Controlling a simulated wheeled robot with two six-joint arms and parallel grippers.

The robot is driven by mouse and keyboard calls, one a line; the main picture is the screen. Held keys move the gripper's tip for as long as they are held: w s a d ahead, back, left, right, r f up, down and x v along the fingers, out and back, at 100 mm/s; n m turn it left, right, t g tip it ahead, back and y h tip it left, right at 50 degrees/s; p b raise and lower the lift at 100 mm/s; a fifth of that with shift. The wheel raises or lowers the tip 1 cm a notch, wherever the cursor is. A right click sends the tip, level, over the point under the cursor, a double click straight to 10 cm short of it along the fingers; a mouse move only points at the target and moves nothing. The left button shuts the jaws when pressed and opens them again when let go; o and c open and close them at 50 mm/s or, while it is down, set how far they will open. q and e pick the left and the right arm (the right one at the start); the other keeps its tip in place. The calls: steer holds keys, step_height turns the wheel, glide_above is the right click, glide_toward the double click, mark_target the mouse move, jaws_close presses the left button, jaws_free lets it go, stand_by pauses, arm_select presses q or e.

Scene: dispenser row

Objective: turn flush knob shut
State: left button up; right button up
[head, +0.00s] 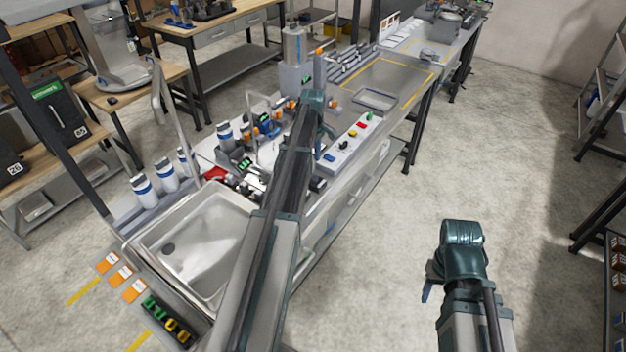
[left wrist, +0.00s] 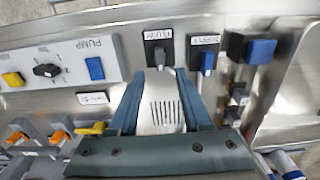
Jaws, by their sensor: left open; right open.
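The knob beneath the label that seems to read FLUSH is a small grey handle (left wrist: 160,57) on a dark square plate, at the top middle of the left wrist view. My left gripper (left wrist: 166,84) is open, its two blue fingers apart just below that handle. A pale vented body shows between the fingers. I cannot tell whether the fingers touch the handle. In the head view my left gripper (head: 314,100) is over the bench, and my arm hides the knob. My right gripper (head: 430,288) is open above bare floor.
A blue handle (left wrist: 207,62) labelled SUPPLY is close right of the flush knob. A larger blue block (left wrist: 260,51) is farther right. The PUMP panel (left wrist: 70,58) is left. The sink (head: 205,243) is at the bench's near end, with bottles (head: 165,174) beyond it.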

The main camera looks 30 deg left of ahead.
mark_target(313, 174)
arm_select(q)
step_height(313, 174, down, 6)
steer(key=b, duration=0.5)
steer(key=shift+f, duration=0.15)
jaws_close()
